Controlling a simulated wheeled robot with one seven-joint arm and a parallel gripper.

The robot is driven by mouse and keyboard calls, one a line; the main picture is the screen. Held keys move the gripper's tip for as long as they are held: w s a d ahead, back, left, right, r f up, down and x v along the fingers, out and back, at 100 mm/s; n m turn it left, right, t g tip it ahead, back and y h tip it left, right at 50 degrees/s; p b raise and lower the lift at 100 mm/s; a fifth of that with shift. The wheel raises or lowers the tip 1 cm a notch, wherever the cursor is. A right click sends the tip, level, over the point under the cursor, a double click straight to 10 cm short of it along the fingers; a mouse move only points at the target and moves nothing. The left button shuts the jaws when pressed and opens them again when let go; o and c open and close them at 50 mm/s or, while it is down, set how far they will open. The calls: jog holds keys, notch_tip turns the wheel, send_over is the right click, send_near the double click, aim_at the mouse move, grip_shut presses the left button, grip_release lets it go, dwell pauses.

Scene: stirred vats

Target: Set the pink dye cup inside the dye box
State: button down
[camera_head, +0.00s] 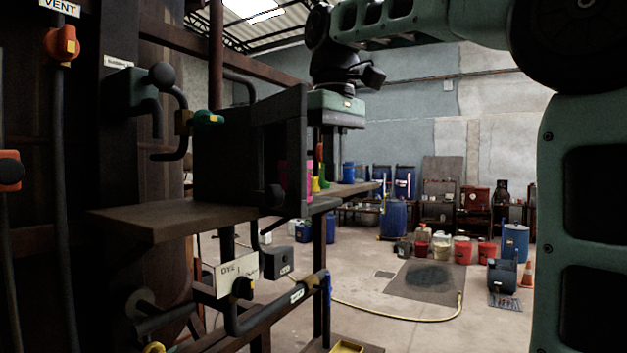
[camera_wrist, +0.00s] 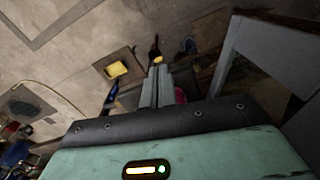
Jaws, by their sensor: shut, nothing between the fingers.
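My gripper (camera_head: 328,145) points down beside the open right side of a dark box on the shelf, which looks like the dye box (camera_head: 232,160). Its two fingers are together and empty in the wrist view (camera_wrist: 157,80). The pink dye cup (camera_head: 309,182) shows as a narrow strip behind the box's frame, below and a little left of my gripper. The inside of the box is hidden.
A yellow cup (camera_head: 316,184), a green cup (camera_head: 325,178) and a blue one (camera_head: 348,172) stand along the shelf (camera_head: 165,217) to the right. A grey frame (camera_wrist: 235,55) rises close right of my fingers.

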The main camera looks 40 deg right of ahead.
jog(key=shift+w+a+f+p, duration=0.15)
jog(key=shift+w+f+p, duration=0.55)
jog(key=shift+w, duration=0.3)
jog(key=shift+w+a+f+p, duration=0.15)
jog(key=shift+w+f+p, duration=0.5)
jog(key=shift+w, duration=0.3)
